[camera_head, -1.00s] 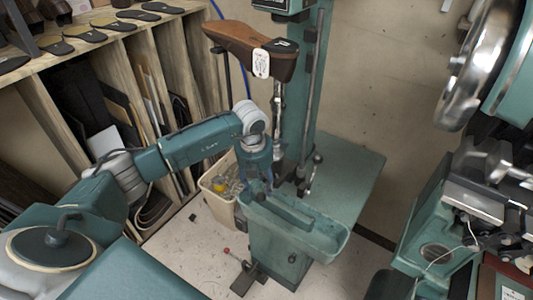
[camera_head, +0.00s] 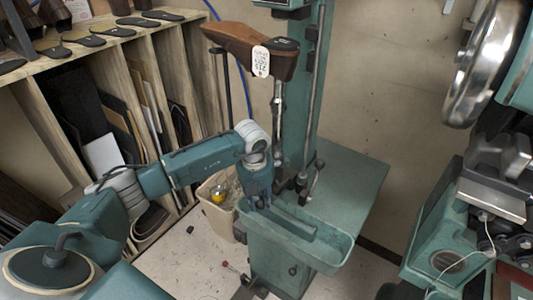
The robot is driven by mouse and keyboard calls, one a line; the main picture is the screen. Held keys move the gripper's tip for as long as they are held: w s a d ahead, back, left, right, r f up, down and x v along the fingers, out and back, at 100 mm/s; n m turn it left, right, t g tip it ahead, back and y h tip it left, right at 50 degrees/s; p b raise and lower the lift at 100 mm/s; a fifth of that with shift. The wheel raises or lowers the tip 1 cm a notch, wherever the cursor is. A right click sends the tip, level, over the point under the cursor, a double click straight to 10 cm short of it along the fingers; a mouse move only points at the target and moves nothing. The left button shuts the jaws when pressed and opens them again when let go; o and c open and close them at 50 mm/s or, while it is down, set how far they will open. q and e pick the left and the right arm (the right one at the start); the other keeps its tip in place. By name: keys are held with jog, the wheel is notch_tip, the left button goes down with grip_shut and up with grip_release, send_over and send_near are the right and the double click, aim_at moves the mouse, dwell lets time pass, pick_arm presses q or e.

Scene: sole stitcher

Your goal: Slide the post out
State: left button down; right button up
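The sole stitcher (camera_head: 306,110) is a green machine with a tall column. A brown wooden shoe form (camera_head: 247,48) with a white tag sits on top of a metal post (camera_head: 278,115) in front of the column. My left gripper (camera_head: 260,200) points down beside the lower end of the post, over the near-left part of the green tray (camera_head: 325,255). Its fingers are small and dark here, so I cannot tell whether they are open or touch anything. My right gripper is not in view.
A wooden shelf (camera_head: 125,48) with dark soles stands at the left. A cream bin (camera_head: 218,205) stands on the floor left of the stitcher. Another green machine with a shiny wheel (camera_head: 483,75) fills the right side.

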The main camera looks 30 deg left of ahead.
pick_arm(q)
jog(key=shift+s+f+p, duration=0.1)
jog(key=shift+s+p, duration=0.35)
jog(key=shift+s, duration=0.5)
jog(key=s+a+p, duration=0.1)
jog(key=s+p, duration=0.2)
jog(key=s, duration=1.2)
jog(key=shift+s, duration=0.2)
dwell(0.5)
jog(key=shift+a, duration=0.1)
jog(key=c, duration=1.2)
grip_release()
jog(key=shift+w+r, duration=0.1)
jog(key=shift+r, duration=0.1)
